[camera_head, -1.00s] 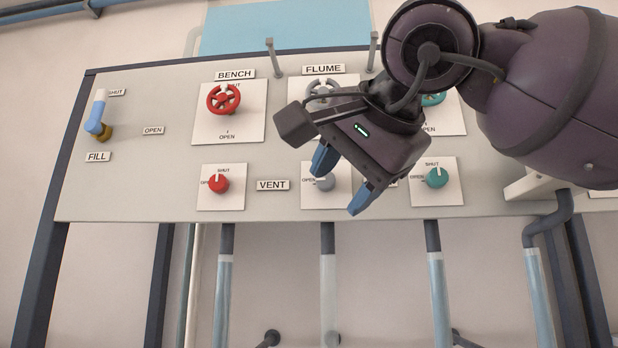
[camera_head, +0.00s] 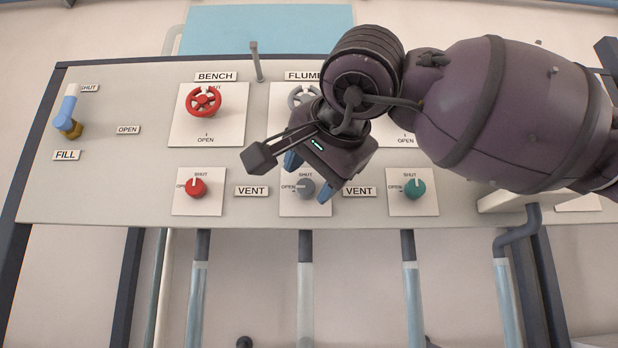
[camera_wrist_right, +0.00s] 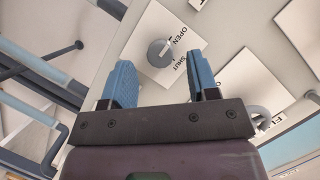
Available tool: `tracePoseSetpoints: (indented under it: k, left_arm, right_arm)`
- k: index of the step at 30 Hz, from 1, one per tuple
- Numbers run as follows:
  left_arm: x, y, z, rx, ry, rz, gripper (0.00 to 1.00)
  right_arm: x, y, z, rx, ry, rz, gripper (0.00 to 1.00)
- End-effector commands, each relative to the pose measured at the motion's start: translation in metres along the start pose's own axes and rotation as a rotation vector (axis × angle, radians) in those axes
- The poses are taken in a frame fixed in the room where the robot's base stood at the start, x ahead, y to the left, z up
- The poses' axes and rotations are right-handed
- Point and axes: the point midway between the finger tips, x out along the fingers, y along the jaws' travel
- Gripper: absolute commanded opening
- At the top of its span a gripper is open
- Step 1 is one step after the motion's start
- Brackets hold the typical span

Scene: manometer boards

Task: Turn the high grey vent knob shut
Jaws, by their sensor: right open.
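The grey vent knob (camera_head: 304,188) sits on a white plate in the lower row of the board, under the grey FLUME wheel. Its white mark points left, toward OPEN. My right gripper (camera_head: 309,177) is open in front of the board, with one blue fingertip to the upper left of the knob and the other to its right. In the right wrist view the knob (camera_wrist_right: 160,53) shows beyond and between the open fingertips (camera_wrist_right: 163,75). They look apart from it. My left gripper is not in view.
The red vent knob (camera_head: 196,188) and the teal vent knob (camera_head: 415,189) flank it, both marks toward SHUT. The red BENCH wheel (camera_head: 204,101) and partly hidden grey wheel (camera_head: 302,97) are above. A blue-handled FILL valve (camera_head: 68,110) is at left. Pipes run below.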

Motion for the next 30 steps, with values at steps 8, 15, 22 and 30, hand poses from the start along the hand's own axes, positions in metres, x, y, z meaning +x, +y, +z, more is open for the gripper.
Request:
tracePoseSetpoints:
  k: [8, 15, 22, 30]
  left_arm:
    - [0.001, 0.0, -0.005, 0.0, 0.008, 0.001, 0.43]
    - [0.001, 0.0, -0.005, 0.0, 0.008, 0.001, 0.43]
    - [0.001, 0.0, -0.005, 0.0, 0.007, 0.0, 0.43]
    - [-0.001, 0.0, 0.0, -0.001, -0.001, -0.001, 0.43]
  right_arm:
    - [0.018, 0.0, 0.0, 0.0, 0.0, 0.0, 0.54]
    - [0.019, 0.0, 0.0, 0.0, 0.0, 0.0, 0.54]
    - [0.019, 0.0, 0.0, 0.0, 0.0, -0.001, 0.24]
    - [0.019, 0.0, 0.001, 0.004, 0.0, -0.002, 0.05]
